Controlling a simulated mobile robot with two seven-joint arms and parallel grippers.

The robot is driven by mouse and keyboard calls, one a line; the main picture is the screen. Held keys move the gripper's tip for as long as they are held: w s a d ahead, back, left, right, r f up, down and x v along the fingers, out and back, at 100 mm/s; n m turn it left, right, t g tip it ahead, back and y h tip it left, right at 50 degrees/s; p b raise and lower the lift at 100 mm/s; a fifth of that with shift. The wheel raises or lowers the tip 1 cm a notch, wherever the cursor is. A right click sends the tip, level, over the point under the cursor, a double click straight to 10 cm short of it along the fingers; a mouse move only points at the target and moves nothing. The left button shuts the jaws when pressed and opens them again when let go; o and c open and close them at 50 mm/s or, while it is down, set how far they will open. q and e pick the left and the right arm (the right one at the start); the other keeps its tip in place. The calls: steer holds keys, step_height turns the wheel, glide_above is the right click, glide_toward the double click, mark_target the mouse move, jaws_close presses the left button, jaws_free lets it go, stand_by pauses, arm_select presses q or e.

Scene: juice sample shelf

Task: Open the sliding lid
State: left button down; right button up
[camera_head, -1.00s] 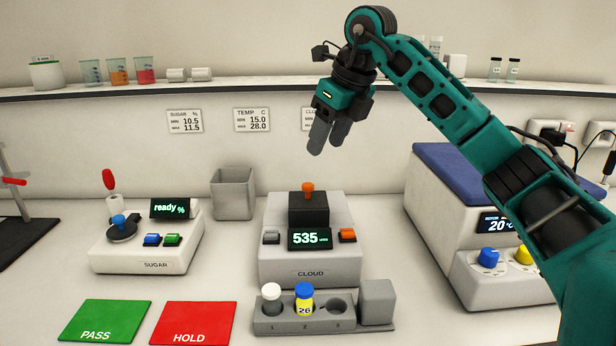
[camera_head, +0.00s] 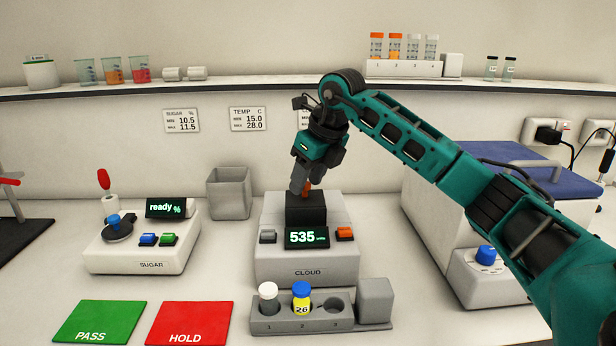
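The cloud meter (camera_head: 273,265) is a grey box in the middle of the bench. A black block (camera_head: 306,211) with an orange knob (camera_head: 307,187) sits on its top. My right gripper (camera_head: 301,188) points down at the knob, its fingers partly covering it. I cannot tell whether the fingers are closed on it. At the right, a blue lid (camera_head: 572,181) with a grey bar handle lies on the temperature unit (camera_head: 470,285), partly hidden behind my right arm. My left gripper is not in view.
A rack (camera_head: 262,326) with a white-capped vial and a blue-capped vial (camera_head: 302,297) stands in front of the meter. A grey bin (camera_head: 229,192) is behind left, beside the sugar meter (camera_head: 140,252). Green and red mats lie front left. A shelf runs behind.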

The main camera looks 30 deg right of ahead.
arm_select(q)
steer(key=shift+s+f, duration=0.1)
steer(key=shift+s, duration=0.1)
arm_select(e)
jaws_close()
stand_by(0.3)
